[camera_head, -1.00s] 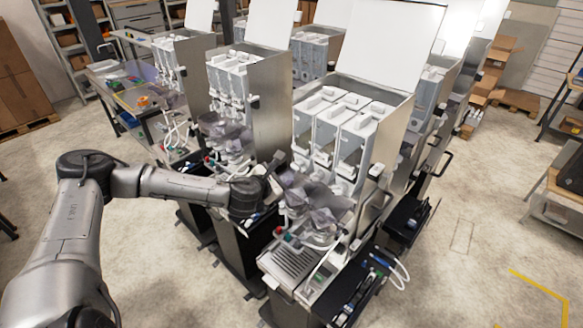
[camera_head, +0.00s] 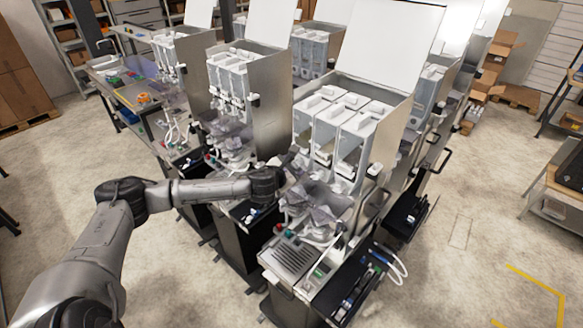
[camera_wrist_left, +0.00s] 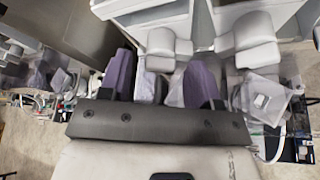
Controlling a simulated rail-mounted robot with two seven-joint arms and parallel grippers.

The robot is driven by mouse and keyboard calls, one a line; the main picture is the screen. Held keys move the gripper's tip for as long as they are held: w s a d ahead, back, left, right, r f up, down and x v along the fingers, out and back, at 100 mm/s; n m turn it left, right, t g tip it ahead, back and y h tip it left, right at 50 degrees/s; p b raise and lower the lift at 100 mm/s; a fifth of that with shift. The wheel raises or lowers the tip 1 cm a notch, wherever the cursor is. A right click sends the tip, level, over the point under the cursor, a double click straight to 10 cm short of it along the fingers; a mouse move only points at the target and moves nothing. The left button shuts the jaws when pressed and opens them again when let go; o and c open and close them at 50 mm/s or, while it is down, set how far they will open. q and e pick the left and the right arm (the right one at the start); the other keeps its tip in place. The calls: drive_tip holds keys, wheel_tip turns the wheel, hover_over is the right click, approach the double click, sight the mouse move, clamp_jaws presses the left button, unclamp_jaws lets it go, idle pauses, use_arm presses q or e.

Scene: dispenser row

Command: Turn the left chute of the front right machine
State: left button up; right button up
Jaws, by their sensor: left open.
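The front right machine (camera_head: 350,140) has a row of clear-fronted white hoppers with translucent grey-purple chutes (camera_head: 325,197) below them. My left gripper (camera_head: 290,165) is at the left side of this machine, just under its left hopper. In the left wrist view its two purple fingers (camera_wrist_left: 160,68) are apart. A white spout (camera_wrist_left: 162,45) and a pale chute part, likely the left chute (camera_wrist_left: 147,87), show between them. I cannot tell whether the fingers touch it. Another translucent chute (camera_wrist_left: 262,98) hangs right of the fingers. My right gripper is in neither view.
A second machine (camera_head: 250,90) stands close on the left, leaving a narrow gap beside my arm. The front right machine has a slatted drip tray (camera_head: 288,254) and a black side tray with tubes (camera_head: 365,290). Floor is open at the right.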

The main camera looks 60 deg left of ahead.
use_arm(q)
drive_tip(key=c, duration=0.9)
drive_tip(key=shift+a+r+n+h+p, duration=0.1)
drive_tip(key=shift+r+n+h+p, duration=0.25)
drive_tip(key=shift+p, duration=0.7)
drive_tip(key=shift+f+n+h+p, duration=0.15)
drive_tip(key=shift+n+h+p, duration=0.2)
drive_tip(key=shift+n+p, duration=0.25)
drive_tip(key=shift+n+h+p, duration=0.45)
drive_tip(key=shift+n+h, duration=0.15)
drive_tip(key=shift+n, duration=0.15)
drive_tip(key=shift+a+f+n+h, duration=0.1)
drive_tip(key=shift+n+h, duration=0.2)
drive_tip(key=shift+n, duration=0.3)
drive_tip(key=shift+t+p, duration=0.3)
drive_tip(key=o, duration=0.9)
